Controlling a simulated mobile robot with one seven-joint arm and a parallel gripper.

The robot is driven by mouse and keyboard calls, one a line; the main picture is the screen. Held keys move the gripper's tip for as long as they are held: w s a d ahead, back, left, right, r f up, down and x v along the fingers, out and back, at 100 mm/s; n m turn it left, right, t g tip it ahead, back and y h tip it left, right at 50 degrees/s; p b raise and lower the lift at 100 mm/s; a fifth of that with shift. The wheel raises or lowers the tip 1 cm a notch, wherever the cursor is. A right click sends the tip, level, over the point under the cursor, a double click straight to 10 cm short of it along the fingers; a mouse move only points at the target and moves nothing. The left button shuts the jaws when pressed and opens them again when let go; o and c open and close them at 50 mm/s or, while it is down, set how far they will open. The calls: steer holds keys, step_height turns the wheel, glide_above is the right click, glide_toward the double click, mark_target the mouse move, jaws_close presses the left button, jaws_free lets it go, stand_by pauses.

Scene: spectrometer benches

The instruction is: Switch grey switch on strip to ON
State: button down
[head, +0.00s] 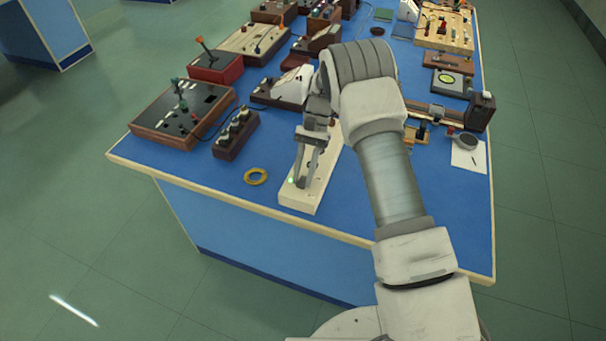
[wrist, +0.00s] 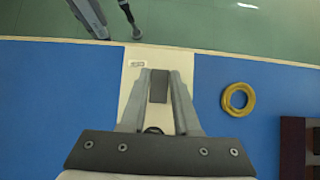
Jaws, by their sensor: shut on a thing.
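The cream strip (head: 322,187) lies near the front edge of the blue bench, running away from me; it also shows in the wrist view (wrist: 134,82). My gripper (head: 302,182) is down over its near end, with a small green light showing beside the fingers. In the wrist view my gripper (wrist: 159,76) has a finger on each side of the dark grey switch (wrist: 158,87) and is shut on it. My fingers and arm hide much of the strip. I cannot read the small label (wrist: 137,64) at its end.
A yellow ring (head: 256,177) lies left of the strip. A dark block with several knobs (head: 236,134) and a brown switch box (head: 182,113) stand farther left. More devices crowd the far bench. The blue surface (head: 448,220) at front right is clear.

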steer(key=c, duration=0.6)
jaws_free()
steer(key=shift+c, duration=0.2)
steer(key=v, duration=1.2)
steer(key=shift+r, duration=0.1)
